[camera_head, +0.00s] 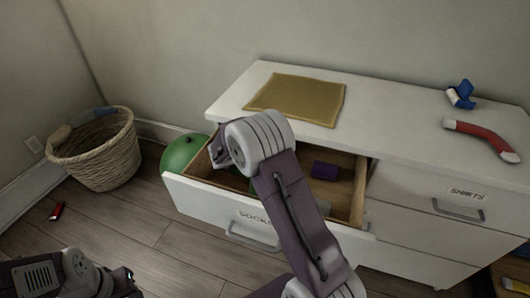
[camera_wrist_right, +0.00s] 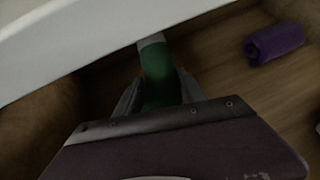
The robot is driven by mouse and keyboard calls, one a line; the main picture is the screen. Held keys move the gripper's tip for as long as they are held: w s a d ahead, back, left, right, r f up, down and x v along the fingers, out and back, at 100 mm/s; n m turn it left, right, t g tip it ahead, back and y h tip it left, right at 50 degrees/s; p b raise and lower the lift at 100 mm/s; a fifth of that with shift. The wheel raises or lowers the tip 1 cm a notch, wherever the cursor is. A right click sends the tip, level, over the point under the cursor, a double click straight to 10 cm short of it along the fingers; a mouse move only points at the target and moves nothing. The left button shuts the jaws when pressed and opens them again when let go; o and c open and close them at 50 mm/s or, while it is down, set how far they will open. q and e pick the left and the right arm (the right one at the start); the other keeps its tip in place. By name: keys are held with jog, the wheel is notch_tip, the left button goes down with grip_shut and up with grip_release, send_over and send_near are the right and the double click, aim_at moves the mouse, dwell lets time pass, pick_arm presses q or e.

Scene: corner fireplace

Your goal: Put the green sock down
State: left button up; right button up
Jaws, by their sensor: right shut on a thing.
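My right gripper (camera_wrist_right: 159,88) is shut on the green sock (camera_wrist_right: 157,70), which has a pale end, in the right wrist view. It holds the sock within the open drawer (camera_head: 352,208) labelled SOCKS; whether the sock touches the drawer's bottom I cannot tell. In the head view my right arm reaches over the drawer front and hides the gripper. A purple rolled sock (camera_head: 325,171) lies on the drawer's wooden bottom; it also shows at the right in the right wrist view (camera_wrist_right: 274,43). My left gripper is not clearly visible; only part of that arm shows at bottom left.
The white dresser top (camera_head: 400,112) carries a mustard cloth (camera_head: 297,99), a blue and white item (camera_head: 461,94) and a red sock-like item (camera_head: 482,137). A SHIRTS drawer (camera_head: 420,190) is shut. A wicker basket (camera_head: 100,160), green ball (camera_head: 182,153) and small red item (camera_head: 57,211) are on the floor.

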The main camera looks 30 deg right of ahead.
jog(key=shift+w+d+f, duration=0.2)
jog(key=shift+w+f, duration=0.15)
jog(key=shift+f, duration=0.05)
jog(key=shift+f, duration=0.15)
jog(key=o, duration=1.5)
jog(key=shift+r, duration=0.25)
jog(key=p+v, duration=0.4)
jog(key=v, duration=0.8)
